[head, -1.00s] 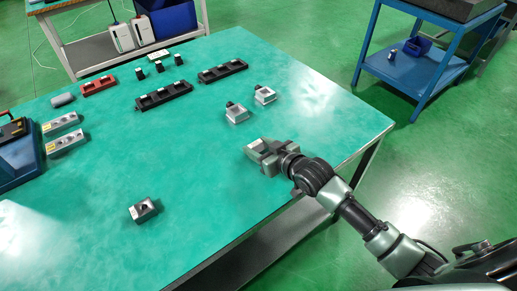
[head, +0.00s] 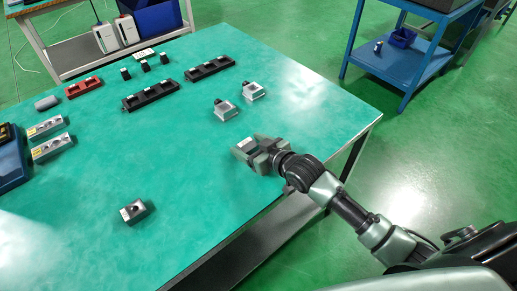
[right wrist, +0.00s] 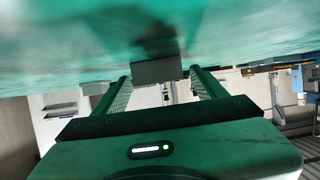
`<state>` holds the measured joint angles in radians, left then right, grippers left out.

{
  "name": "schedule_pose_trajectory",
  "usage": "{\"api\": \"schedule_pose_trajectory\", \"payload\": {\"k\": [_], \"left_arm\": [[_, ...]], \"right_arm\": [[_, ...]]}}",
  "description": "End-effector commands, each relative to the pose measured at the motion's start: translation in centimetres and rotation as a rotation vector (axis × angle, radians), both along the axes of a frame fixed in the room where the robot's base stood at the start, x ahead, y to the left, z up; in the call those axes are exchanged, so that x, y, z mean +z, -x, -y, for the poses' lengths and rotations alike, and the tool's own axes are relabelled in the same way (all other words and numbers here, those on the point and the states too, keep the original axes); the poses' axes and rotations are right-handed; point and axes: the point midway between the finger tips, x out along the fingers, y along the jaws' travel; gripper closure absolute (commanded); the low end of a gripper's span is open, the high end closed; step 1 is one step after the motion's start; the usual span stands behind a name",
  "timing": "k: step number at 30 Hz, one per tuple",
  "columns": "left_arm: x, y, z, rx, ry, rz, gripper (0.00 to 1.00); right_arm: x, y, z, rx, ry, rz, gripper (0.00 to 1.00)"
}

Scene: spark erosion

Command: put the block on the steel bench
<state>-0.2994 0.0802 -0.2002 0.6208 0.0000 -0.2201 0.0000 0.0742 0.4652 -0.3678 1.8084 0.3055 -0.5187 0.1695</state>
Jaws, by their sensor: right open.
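My right gripper (head: 247,147) is low over the green table top near its right front edge. Its jaws are open. In the right wrist view a grey block (right wrist: 158,70) sits at the table surface between the two open fingertips (right wrist: 160,82), with gaps at its sides. In the head view a light grey part of it (head: 242,146) seems to show at the fingers. Another small grey block with a dark hole (head: 136,211) lies alone at the front left. I cannot tell which surface is the steel bench. My left gripper is not in view.
Two grey parts with dark knobs (head: 226,110) stand behind the gripper. Black racks (head: 151,95), a red rack (head: 83,87) and grey blocks (head: 51,147) lie farther back. A blue cart (head: 392,62) stands right, across open floor. The middle of the green table (head: 170,150) is clear.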

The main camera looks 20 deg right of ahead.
Motion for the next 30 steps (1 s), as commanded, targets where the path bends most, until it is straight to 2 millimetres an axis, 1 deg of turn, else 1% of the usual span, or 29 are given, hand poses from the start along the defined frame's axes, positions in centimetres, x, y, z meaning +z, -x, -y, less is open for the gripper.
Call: {"api": "schedule_pose_trajectory", "payload": {"k": [9, 15, 21, 30], "left_arm": [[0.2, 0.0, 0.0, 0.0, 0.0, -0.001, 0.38], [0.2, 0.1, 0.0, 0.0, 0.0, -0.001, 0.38], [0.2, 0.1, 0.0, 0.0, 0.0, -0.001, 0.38], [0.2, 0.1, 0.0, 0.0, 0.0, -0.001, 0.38]], "right_arm": [[2.3, 5.7, 2.1, 0.001, 0.003, -0.003, 0.28], [3.6, 8.7, 3.2, -0.001, 0.003, -0.003, 0.28], [4.3, 9.9, 3.6, -0.001, 0.001, -0.003, 0.28], [4.4, 10.0, 3.6, 0.0, 0.001, -0.002, 0.28]]}}
